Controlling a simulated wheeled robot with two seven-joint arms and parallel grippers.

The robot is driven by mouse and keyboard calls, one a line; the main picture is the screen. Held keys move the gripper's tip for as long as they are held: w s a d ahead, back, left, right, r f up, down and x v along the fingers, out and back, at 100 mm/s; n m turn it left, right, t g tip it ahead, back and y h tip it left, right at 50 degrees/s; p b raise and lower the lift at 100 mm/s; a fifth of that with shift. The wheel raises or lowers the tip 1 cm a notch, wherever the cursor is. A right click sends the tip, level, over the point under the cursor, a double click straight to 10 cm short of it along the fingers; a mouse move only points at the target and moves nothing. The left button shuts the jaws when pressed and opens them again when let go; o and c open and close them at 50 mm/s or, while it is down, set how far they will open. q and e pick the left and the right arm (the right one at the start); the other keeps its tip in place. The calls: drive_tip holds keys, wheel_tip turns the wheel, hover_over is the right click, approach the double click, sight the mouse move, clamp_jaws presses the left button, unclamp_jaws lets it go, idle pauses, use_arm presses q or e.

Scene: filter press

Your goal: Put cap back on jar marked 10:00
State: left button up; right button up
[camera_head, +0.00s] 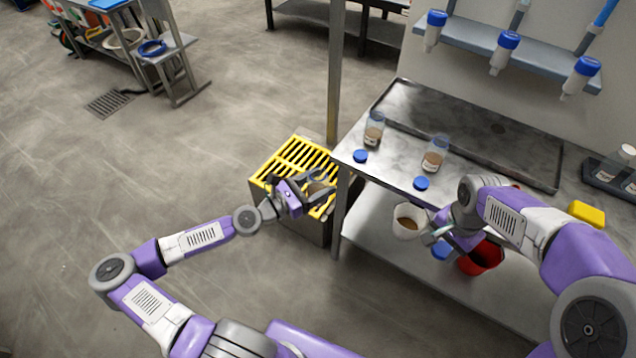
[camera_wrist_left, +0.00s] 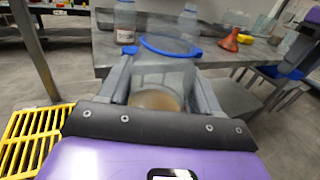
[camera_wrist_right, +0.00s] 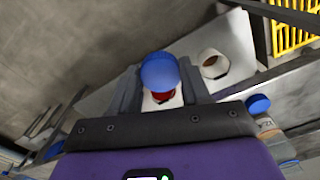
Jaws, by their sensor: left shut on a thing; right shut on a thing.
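My left gripper (camera_head: 322,190) is shut on a clear jar (camera_wrist_left: 160,75) with brown content and a blue ring at its rim; the jar looks open at the top and is held near the yellow grating. My right gripper (camera_head: 440,246) is shut on a blue cap (camera_wrist_right: 158,70), which also shows in the head view (camera_head: 441,250), beside the table's front edge and apart from the held jar. Two more labelled jars (camera_head: 374,130) (camera_head: 434,155) stand on the steel table (camera_head: 395,165), with blue caps (camera_head: 360,156) (camera_head: 421,183) near them. I cannot read the times on the labels.
A yellow grating (camera_head: 290,160) tops a grey box left of the table. A white bucket (camera_head: 408,222) with brown content and a red bucket (camera_head: 485,256) are below the tabletop. A yellow sponge-like block (camera_head: 587,213) lies at the right.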

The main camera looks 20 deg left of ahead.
use_arm(q)
drive_tip(key=shift+s+a, duration=0.1)
idle(0.4)
drive_tip(key=o, duration=0.5)
drive_tip(key=c, duration=0.9)
use_arm(e)
drive_tip(key=shift+f, duration=0.1)
